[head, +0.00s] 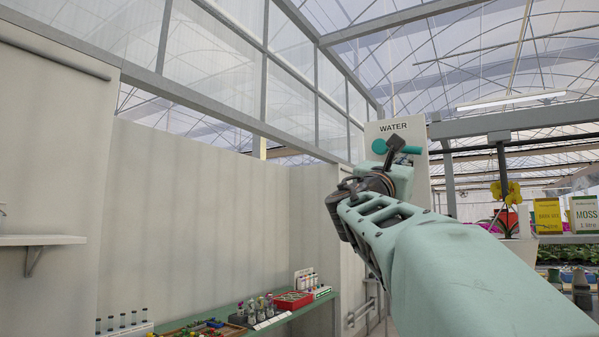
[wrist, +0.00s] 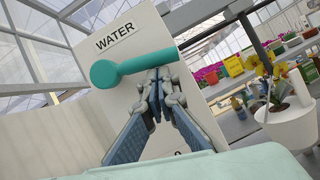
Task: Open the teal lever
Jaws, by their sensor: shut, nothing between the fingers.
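The teal lever (wrist: 138,64) is on a white panel marked WATER. In the head view the teal lever (head: 410,150) is partly covered by my gripper. My gripper (wrist: 158,80) is shut and empty. Its fingertips appear right at the lower edge of the bar, toward the bar's free end. I cannot tell whether they touch it. In the head view my gripper (head: 396,145) is raised in front of the panel.
The white WATER panel (head: 393,127) stands beside a pale wall (head: 200,200). A green bench (head: 300,318) with a red tray (head: 293,299) and bottles is low at the left. A white pot (wrist: 290,122) with a yellow orchid and shelves of plants are at the right.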

